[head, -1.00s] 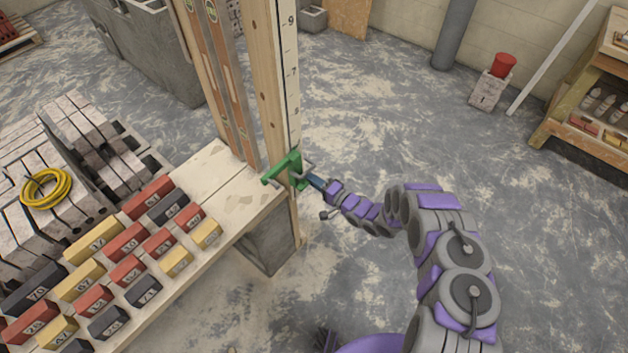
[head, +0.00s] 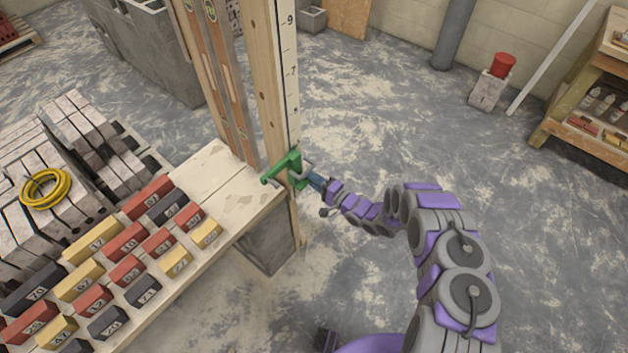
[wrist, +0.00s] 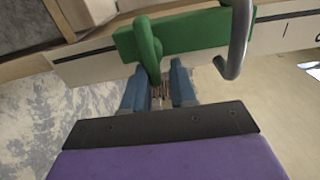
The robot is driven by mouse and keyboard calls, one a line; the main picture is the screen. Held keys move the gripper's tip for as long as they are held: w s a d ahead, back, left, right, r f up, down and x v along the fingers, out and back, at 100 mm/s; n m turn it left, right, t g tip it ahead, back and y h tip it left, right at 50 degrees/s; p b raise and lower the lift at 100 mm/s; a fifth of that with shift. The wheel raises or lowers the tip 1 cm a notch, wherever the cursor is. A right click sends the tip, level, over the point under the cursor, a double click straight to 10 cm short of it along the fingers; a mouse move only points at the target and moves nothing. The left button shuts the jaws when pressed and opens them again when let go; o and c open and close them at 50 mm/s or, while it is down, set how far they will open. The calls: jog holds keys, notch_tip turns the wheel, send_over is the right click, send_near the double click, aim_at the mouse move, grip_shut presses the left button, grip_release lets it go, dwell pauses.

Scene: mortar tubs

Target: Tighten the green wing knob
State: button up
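A green clamp (head: 287,172) sits on the upright wooden post with the ruler scale, at the bench corner. In the wrist view its green plate (wrist: 190,35) lies across the pale scale board. A rounded green piece, apparently the wing knob (wrist: 149,48), stands in front of the plate. My gripper (head: 318,182) is at the clamp's right side. In the wrist view the blue fingers of my gripper (wrist: 158,80) stand either side of the knob's lower end, with a threaded screw between them. I cannot tell whether both fingers press on the knob.
Numbered red, yellow and dark blocks lie on the wooden bench (head: 215,190) at left, with a yellow cable coil (head: 46,188) behind. Two levels (head: 222,80) stand against the post.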

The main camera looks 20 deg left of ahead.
jog(key=o, duration=0.3)
jog(key=shift+s+a+f, duration=0.1)
jog(key=shift+s+a, duration=0.25)
jog(key=shift+s, duration=0.05)
jog(key=shift+o, duration=0.2)
jog(key=shift+f, duration=0.1)
jog(key=shift+w, duration=0.1)
jog(key=p+v, duration=0.2)
jog(key=v, duration=1.5)
jog(key=shift+d+p, duration=0.2)
jog(key=shift+p, duration=0.1)
jog(key=shift+f, duration=0.1)
jog(key=shift+w, duration=0.15)
